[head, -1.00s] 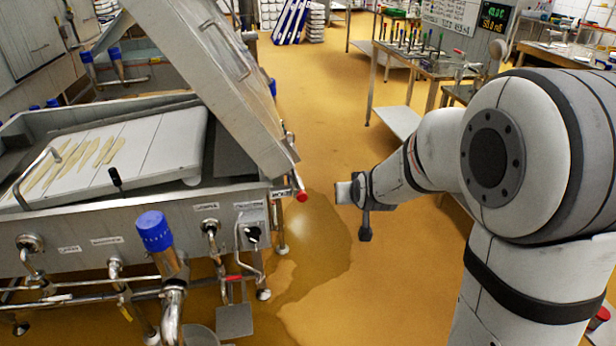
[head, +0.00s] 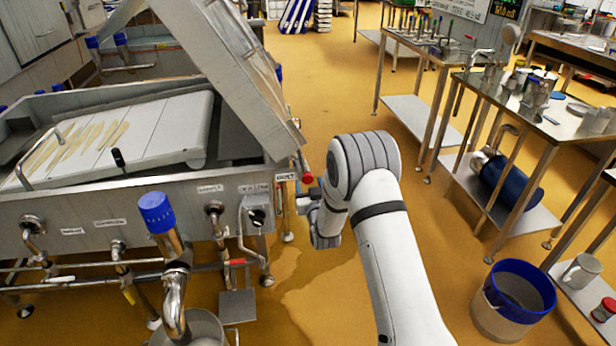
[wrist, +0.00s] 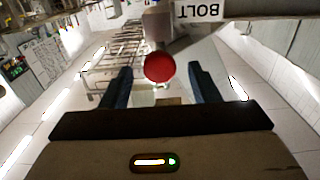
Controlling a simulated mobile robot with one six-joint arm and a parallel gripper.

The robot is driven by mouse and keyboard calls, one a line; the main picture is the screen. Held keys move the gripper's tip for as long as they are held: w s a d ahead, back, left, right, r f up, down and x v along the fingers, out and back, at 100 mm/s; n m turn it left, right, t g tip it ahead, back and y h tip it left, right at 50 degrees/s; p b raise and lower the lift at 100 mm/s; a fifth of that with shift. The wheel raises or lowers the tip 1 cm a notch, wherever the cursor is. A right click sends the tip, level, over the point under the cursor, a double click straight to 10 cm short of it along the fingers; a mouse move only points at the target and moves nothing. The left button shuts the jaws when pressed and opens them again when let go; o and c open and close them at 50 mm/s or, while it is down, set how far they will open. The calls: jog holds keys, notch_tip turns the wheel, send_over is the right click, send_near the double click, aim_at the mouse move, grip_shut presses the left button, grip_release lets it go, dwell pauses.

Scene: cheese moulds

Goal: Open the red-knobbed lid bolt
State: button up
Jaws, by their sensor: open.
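The red knob (head: 307,178) of the lid bolt sticks out at the right front corner of the steel vat (head: 130,207), beside a white label. The vat's lid (head: 222,62) stands tilted up. My gripper (head: 301,204) is just below and close to the knob in the head view; my arm partly hides it. In the wrist view the round red knob (wrist: 159,67) appears between the two dark fingers of my open gripper (wrist: 162,78). The fingers are apart from it on both sides. The upside-down label (wrist: 198,11) reads BOLT.
A blue-capped pipe (head: 157,213) and a black switch (head: 257,216) are at the vat's front. A steel table (head: 560,118) with vessels stands right. A blue-rimmed bucket (head: 518,290) is on the floor at lower right. Floor between vat and tables is largely clear.

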aim_at(302, 163)
jog(key=shift+x, duration=2.55)
jog(key=shift+c, duration=0.5)
grip_shut()
